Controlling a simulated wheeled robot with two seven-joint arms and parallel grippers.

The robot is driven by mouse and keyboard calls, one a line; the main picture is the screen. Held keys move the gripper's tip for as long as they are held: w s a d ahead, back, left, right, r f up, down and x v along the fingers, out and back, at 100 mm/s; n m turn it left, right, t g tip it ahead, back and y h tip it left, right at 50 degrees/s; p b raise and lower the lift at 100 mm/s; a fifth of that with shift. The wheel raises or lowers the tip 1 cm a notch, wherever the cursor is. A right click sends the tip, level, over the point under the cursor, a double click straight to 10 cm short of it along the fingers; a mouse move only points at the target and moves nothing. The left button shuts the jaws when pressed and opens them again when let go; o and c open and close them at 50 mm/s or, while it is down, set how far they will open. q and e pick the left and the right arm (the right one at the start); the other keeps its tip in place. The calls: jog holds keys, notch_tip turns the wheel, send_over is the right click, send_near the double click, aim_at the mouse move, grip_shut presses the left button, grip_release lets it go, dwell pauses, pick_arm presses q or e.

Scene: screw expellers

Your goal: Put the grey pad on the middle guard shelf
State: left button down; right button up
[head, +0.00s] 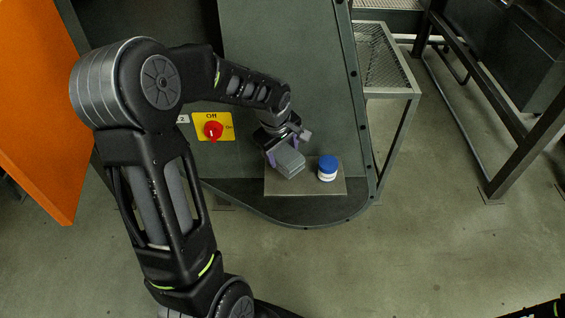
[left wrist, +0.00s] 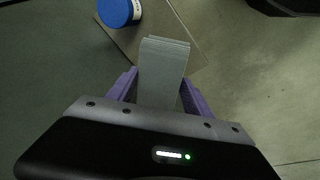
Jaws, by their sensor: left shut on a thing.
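The grey pad (head: 290,162) is a small, layered-looking block. My left gripper (head: 283,151) is shut on it, over the guard shelf. In the left wrist view the pad (left wrist: 163,65) sticks out from between the purple fingers of the left gripper (left wrist: 160,92). The guard shelf (head: 300,212) is a dark green ledge with a rounded front edge and a tan mat (head: 335,187) on it. The pad is above the mat; I cannot tell whether it touches it. My right gripper does not show.
A white jar with a blue lid (head: 328,168) stands on the mat just right of the pad; its lid shows in the left wrist view (left wrist: 117,11). A red switch on a yellow plate (head: 214,129) is at left. A mesh-topped stand (head: 383,62) is behind right.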

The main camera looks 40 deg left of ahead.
aim_at(281, 153)
pick_arm(q)
jog(key=shift+s+x, duration=0.2)
jog(key=shift+x, duration=1.35)
jog(key=shift+f, duration=0.1)
notch_tip(281, 153, down, 3)
jog(key=shift+b, duration=0.3)
jog(key=shift+w+a+f, duration=0.15)
jog(key=shift+f, duration=0.25)
jog(key=shift+c, duration=1.9)
grip_release()
